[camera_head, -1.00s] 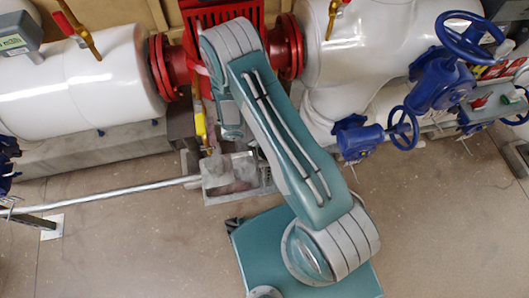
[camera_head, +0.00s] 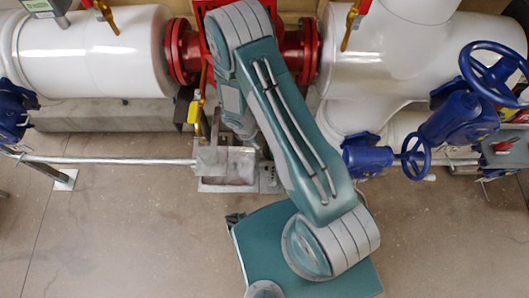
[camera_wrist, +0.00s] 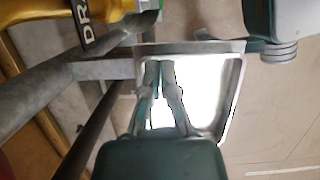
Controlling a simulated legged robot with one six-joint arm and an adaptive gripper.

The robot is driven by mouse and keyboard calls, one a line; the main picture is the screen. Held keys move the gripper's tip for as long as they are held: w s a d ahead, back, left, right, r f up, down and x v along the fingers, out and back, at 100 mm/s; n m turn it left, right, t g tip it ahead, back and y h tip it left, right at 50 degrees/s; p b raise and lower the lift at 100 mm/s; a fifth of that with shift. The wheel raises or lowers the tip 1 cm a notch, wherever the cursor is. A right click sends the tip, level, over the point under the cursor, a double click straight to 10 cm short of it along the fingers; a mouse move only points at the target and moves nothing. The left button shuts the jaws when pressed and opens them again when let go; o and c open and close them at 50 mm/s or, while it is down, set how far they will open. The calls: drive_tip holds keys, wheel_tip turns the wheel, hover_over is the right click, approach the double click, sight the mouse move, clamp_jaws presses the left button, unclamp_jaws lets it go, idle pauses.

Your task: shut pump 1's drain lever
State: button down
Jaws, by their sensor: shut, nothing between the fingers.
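The yellow drain lever (camera_head: 196,108) hangs below the red pump (camera_head: 290,55), just left of my arm. In the wrist view the yellow lever (camera_wrist: 62,22) is at the top left, partly cut off, with a black label reading "DRA". My gripper (camera_wrist: 160,66) is shut and empty in the wrist view. Its fingertips are to the right of and below the lever in the picture, apart from it, in front of the drain tray. In the head view my arm hides the gripper's fingers.
A metal drain tray (camera_head: 229,182) sits under the lever, with a horizontal pipe (camera_head: 110,160) running left from it. White pipes (camera_head: 95,55) flank the pump. Blue valve handwheels (camera_head: 416,157) stand at the right. The floor in front is open.

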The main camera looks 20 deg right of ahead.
drive_tip(key=x, duration=1)
drive_tip(key=shift+d, duration=0.15)
drive_tip(key=shift+d, duration=0.1)
